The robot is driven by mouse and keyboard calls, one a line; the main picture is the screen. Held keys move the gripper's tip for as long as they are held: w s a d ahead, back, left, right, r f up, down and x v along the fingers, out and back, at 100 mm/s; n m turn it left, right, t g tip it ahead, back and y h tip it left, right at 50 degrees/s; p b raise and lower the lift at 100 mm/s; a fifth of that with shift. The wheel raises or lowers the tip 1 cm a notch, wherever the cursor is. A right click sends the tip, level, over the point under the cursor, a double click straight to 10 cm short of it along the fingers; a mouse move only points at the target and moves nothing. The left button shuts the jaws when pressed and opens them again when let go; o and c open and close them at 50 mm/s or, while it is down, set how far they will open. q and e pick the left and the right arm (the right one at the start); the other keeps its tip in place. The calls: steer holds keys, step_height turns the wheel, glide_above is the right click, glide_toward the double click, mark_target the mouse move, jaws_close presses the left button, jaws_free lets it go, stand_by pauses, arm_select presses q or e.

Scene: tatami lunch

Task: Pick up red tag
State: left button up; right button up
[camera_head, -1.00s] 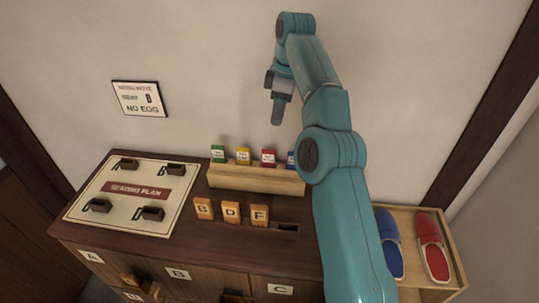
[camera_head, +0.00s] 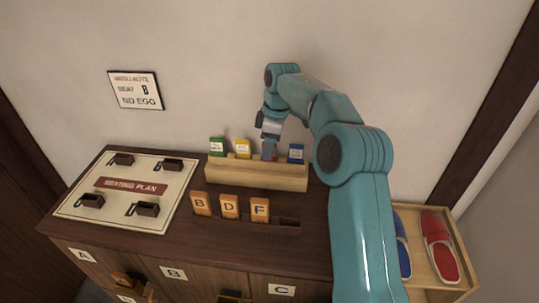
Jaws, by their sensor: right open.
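The red tag (camera_head: 274,152) stands in the wooden rack on the cabinet top, between the yellow tag (camera_head: 243,148) and the blue tag (camera_head: 297,153). It is mostly hidden behind my right gripper (camera_head: 269,152). My right gripper points down at the red tag's place and is open. I cannot tell whether its fingers are around the tag or in front of it. The green tag (camera_head: 217,147) stands at the rack's left end. My left gripper is not in view.
The wooden rack (camera_head: 255,176) stands near the wall. In front are wooden blocks B (camera_head: 201,204), D (camera_head: 229,207) and F (camera_head: 260,210) in a dark holder. A seating plan board (camera_head: 128,212) lies left. A shelf with slippers (camera_head: 440,246) is at the right.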

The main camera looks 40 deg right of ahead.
steer(key=shift+w+a+f, duration=0.15)
steer(key=shift+f, duration=0.35)
steer(key=shift+a, duration=0.15)
steer(key=shift+s+r, duration=0.1)
steer(key=shift+s, duration=0.25)
steer(key=c, duration=0.4)
steer(key=shift+w, duration=0.25)
jaws_close()
steer(key=shift+s, duration=0.2)
steer(key=shift+w+r, duration=0.15)
steer(key=shift+r, duration=0.1)
step_height(320, 180, up, 9)
steer(key=shift+r+p, duration=0.2)
steer(key=shift+p, duration=1)
steer(key=shift+s+f, duration=0.1)
steer(key=shift+s, duration=0.1)
